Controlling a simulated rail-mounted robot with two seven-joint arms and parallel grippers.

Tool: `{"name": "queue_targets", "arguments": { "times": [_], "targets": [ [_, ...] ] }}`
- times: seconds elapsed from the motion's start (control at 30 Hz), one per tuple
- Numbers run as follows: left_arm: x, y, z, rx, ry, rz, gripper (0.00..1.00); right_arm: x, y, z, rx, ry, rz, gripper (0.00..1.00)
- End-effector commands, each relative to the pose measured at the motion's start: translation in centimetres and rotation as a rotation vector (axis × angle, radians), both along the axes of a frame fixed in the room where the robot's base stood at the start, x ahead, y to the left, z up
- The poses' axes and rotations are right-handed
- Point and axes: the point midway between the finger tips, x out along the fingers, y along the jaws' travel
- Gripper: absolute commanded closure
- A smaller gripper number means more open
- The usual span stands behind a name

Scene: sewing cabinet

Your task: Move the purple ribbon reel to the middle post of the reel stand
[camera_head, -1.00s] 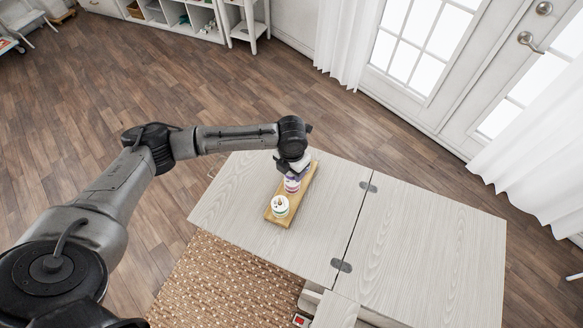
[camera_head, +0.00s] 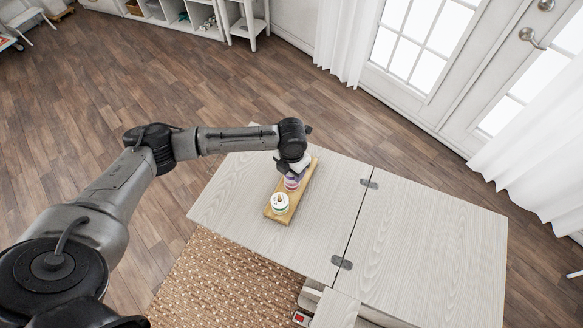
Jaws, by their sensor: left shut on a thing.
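The reel stand (camera_head: 275,213) is a long wooden base lying at a slant on the left part of the cabinet top. The purple ribbon reel (camera_head: 292,183) shows just under my left gripper (camera_head: 289,172), around the middle of the stand. My left gripper is shut on it; the fingers are small and partly hidden by the wrist. I cannot tell whether the reel sits fully down on the middle post. A white reel with a greenish edge (camera_head: 280,202) sits at the near end of the stand. The far end is mostly hidden by my wrist. My right gripper is not in view.
The pale wood cabinet top (camera_head: 425,235) has a hinged seam, and its right part is bare. A woven rug (camera_head: 225,285) lies in front. White curtains and glazed doors stand at the back right. White shelves (camera_head: 190,15) stand far back.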

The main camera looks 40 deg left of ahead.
Motion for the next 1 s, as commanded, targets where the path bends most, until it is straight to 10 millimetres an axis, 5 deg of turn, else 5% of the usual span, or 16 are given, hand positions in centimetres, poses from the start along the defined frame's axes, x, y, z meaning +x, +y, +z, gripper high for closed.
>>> {"name": "queue_targets", "arguments": {
  "times": [0.37,0.4,0.7,1.0],
  "targets": [
    [-0.02,0.0,-0.34,0.0,0.0,0.0,0.67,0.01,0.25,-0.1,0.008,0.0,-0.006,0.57],
    [-0.02,0.0,-0.34,0.0,0.0,0.0,0.43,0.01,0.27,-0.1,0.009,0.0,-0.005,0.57],
    [-0.01,0.0,-0.33,0.0,0.0,0.0,0.14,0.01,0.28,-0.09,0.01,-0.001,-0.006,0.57],
    [0.02,0.01,0.02,0.0,-0.001,0.0,0.14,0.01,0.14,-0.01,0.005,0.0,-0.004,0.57]
  ]
}}
